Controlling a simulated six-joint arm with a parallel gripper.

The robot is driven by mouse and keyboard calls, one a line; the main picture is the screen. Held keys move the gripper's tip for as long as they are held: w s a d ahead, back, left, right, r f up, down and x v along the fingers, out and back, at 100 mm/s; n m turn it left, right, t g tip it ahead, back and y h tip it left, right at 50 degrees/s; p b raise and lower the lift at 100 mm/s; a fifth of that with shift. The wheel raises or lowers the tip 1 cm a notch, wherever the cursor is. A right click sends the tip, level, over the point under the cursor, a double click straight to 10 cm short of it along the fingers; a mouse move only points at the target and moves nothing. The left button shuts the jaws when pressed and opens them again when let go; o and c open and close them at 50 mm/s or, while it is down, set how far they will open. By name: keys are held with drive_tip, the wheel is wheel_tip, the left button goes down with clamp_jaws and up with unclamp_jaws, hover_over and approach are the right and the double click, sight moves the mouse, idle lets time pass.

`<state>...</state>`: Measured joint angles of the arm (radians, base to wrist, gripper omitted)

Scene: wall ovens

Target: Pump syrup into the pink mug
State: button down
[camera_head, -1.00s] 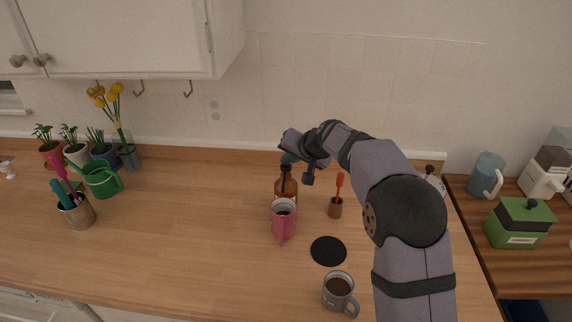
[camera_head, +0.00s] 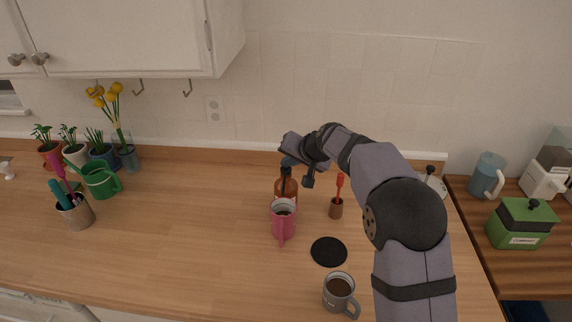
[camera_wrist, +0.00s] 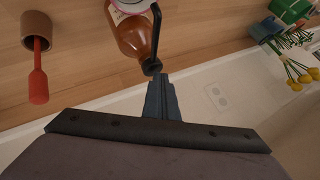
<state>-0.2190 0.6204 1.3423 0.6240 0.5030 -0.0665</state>
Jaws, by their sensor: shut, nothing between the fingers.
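The pink mug (camera_head: 283,222) stands upright on the wooden counter with dark liquid in it. Right behind it stands the amber syrup bottle (camera_head: 291,187) with a dark pump. In the wrist view the bottle (camera_wrist: 134,38) shows with its black pump head and bent spout (camera_wrist: 155,35). My gripper (camera_head: 290,160) is shut and empty, just above the bottle's pump in the head view. In the wrist view its shut fingertips (camera_wrist: 160,80) are close to the pump head; I cannot tell whether they touch it. The mug's rim shows only partly behind the bottle in that view.
A small brown pot with a red utensil (camera_head: 336,208) stands right of the bottle. A black round coaster (camera_head: 328,251) and a grey mug (camera_head: 339,291) are nearer the front. Plants and a green watering can (camera_head: 101,181) are at left. The left-middle counter is clear.

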sight(288, 170)
idle(0.6)
drive_tip(key=shift+r+p, duration=1.15)
drive_tip(key=shift+r, duration=0.35)
drive_tip(key=shift+r, duration=0.15)
drive_tip(key=shift+r+p, duration=1.95)
drive_tip(key=shift+r, duration=0.4)
idle(0.3)
wheel_tip(288, 170, up, 4)
drive_tip(key=p, duration=0.4)
drive_tip(key=shift+f, duration=0.1)
drive_tip(key=shift+f, duration=0.1)
